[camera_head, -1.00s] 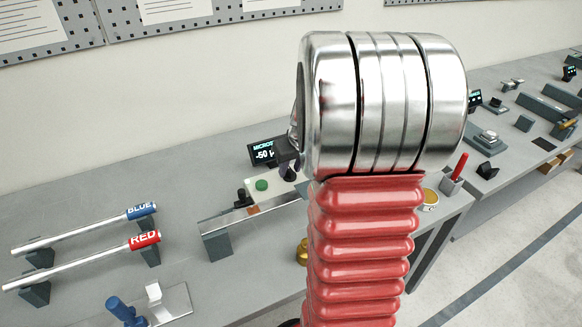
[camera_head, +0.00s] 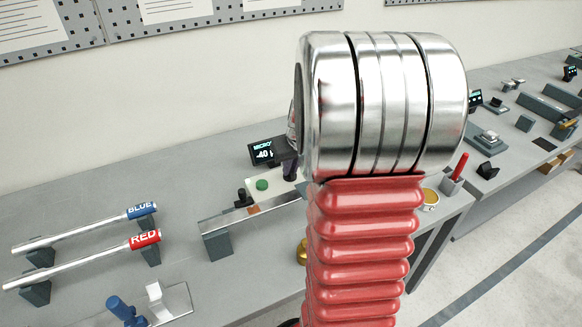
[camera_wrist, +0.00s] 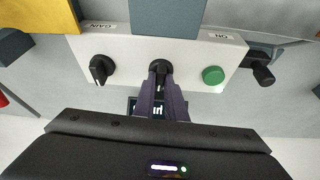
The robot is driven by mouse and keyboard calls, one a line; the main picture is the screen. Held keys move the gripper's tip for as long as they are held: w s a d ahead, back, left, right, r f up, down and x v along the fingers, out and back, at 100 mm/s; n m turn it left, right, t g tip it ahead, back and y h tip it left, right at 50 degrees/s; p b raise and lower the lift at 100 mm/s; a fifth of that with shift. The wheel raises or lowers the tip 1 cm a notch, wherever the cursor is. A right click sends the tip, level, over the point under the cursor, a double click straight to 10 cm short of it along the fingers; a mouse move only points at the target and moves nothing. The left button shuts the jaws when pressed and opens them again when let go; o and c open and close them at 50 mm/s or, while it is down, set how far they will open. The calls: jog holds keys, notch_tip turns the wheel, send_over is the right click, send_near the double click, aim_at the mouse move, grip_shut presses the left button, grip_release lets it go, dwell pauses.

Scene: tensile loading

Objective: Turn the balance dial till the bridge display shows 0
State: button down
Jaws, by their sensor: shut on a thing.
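The bridge display (camera_head: 264,151) stands at the back of the bench in the head view and reads about 40; any sign and the unit are hard to read. In the wrist view my gripper (camera_wrist: 161,88) is shut on the black balance dial (camera_wrist: 160,67), in the middle of the white panel (camera_wrist: 130,48). The fingers partly hide the dial and the display (camera_wrist: 155,108) behind it. In the head view my arm covers the dial and most of my gripper (camera_head: 289,168).
A black GAIN knob (camera_wrist: 101,69) and a green ON button (camera_wrist: 213,75) flank the dial, close to the fingers. A metal beam (camera_head: 245,214) lies before the panel. RED (camera_head: 85,261) and BLUE (camera_head: 85,228) rods rest on stands at left.

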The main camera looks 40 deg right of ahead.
jog(key=shift+w+a+m+g+h, duration=0.1)
jog(key=shift+m+g+h, duration=0.45)
jog(key=shift+m, duration=1.45)
jog(key=c, duration=1.8)
grip_release()
jog(key=v, duration=1.3)
jog(key=shift+s+a+r, duration=0.25)
jog(key=shift+s, duration=0.05)
